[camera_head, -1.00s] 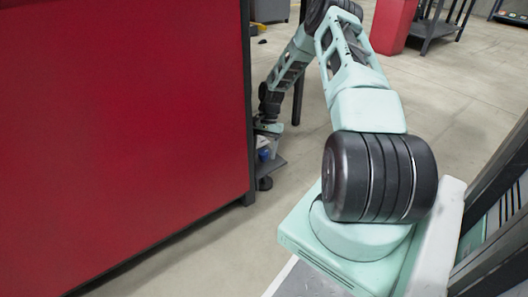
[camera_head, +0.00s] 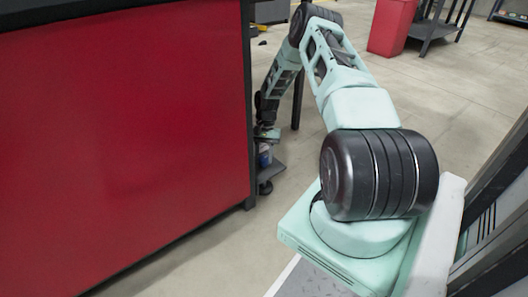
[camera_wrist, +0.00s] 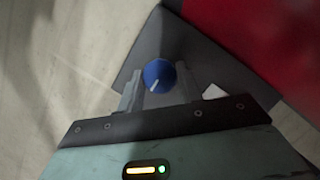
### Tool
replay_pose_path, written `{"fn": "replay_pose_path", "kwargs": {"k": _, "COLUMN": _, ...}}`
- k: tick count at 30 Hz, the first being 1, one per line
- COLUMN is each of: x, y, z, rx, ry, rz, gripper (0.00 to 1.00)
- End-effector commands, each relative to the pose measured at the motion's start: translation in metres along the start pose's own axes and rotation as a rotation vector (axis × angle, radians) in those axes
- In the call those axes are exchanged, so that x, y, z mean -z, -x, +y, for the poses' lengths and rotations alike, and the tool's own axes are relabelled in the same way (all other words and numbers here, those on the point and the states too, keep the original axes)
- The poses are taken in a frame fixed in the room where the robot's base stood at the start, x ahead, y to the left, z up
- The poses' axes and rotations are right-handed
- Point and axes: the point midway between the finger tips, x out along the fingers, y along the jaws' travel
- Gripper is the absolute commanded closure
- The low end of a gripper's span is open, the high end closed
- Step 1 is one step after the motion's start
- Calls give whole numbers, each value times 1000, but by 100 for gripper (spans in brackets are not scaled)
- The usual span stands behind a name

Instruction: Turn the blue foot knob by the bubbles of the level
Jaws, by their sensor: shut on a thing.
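The blue foot knob (camera_wrist: 160,75) is a round blue cap with a white pointer line, seen from above in the wrist view. My gripper (camera_wrist: 159,88) has a finger on each side of the knob and is shut on it. In the head view my gripper (camera_head: 267,133) points down beside the red cabinet's right end, just above a dark grey foot bracket (camera_head: 272,172). A small bluish patch shows under it there. The level and its bubbles cannot be made out in either view.
The red cabinet (camera_head: 120,125) fills the left of the head view, close beside my gripper. A dark post (camera_head: 298,100) stands just right of my forearm. A black foot (camera_head: 265,188) sits under the bracket. Concrete floor (camera_head: 215,245) is clear in front.

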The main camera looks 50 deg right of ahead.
Motion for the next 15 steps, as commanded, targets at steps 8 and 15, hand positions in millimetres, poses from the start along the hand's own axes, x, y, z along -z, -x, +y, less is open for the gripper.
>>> {"fn": "replay_pose_path", "kwargs": {"k": 8, "x": 1, "y": 0, "z": 0, "rx": -1, "ry": 1, "rz": 1, "gripper": 87}}
{"fn": "replay_pose_path", "kwargs": {"k": 15, "x": 1, "y": 0, "z": 0, "rx": -1, "ry": 1, "rz": 1, "gripper": 42}}
